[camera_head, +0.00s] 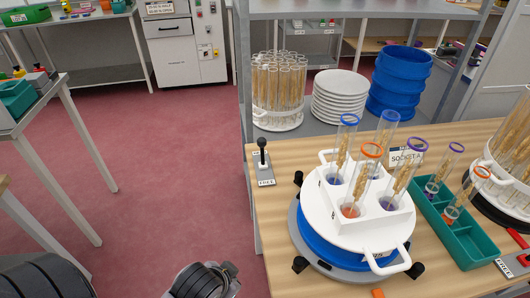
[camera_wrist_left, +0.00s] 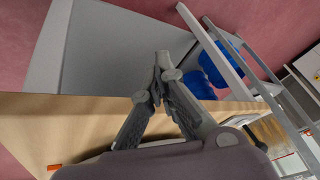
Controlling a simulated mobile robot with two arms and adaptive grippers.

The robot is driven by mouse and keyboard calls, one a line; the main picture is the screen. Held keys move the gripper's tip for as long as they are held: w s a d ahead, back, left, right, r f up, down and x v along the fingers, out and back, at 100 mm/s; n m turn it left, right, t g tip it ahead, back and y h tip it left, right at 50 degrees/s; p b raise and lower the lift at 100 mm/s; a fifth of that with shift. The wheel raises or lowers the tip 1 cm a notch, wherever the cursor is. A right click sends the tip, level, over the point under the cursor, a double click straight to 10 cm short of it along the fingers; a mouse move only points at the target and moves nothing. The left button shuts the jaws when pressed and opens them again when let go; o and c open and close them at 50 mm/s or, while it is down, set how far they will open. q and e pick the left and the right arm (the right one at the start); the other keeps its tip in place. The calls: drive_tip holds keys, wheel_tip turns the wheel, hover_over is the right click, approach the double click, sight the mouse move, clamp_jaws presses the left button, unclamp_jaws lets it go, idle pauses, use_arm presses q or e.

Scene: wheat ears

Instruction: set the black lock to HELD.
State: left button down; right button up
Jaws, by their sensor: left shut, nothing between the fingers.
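The black lock (camera_head: 262,160) is a small grey base with an upright black-knobbed lever at the table's left edge. A white label reading FREE (camera_head: 266,182) is at its near end; a label at its far end is too small to read. My left arm's end shows at the bottom of the head view, left of the table, nearer than the lock and apart from it. In the left wrist view my left gripper (camera_wrist_left: 162,68) is shut and empty, its fingertips together. The lock does not show clearly there. My right gripper is not in view.
A round white rack with glass tubes of wheat ears (camera_head: 320,222) sits on a blue base right of the lock. A green tray (camera_head: 470,250) and a red lever (camera_head: 517,237) are farther right. Plates (camera_head: 340,95) and blue bowls (camera_head: 400,75) stand behind.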

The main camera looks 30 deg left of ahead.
sight(262, 151)
use_arm(q)
drive_tip(key=w+a+r+m+t, duration=0.2)
drive_tip(key=w+r+m+t, duration=0.1)
drive_tip(key=w, duration=0.8)
drive_tip(key=w+a+r+m+t, duration=0.2)
drive_tip(key=w+m, duration=0.4)
drive_tip(key=w, duration=0.5)
drive_tip(key=w+a+r+m+t+p, duration=0.1)
drive_tip(key=w+r+m+t, duration=0.3)
drive_tip(key=w, duration=0.7)
drive_tip(key=shift+w+a+m+t, duration=0.2)
drive_tip(key=shift+a+t, duration=0.25)
drive_tip(key=shift+t, duration=0.2)
drive_tip(key=shift+w+a+m+t, duration=0.1)
drive_tip(key=shift+a+m+t, duration=0.1)
drive_tip(key=shift+a+t, duration=0.35)
drive_tip(key=shift+w+a+f, duration=0.2)
drive_tip(key=shift+w+a, duration=0.75)
drive_tip(key=shift+w, duration=0.3)
drive_tip(key=shift+w+a+f, duration=0.1)
drive_tip(key=shift+w+a, duration=0.2)
drive_tip(key=shift+a, duration=0.1)
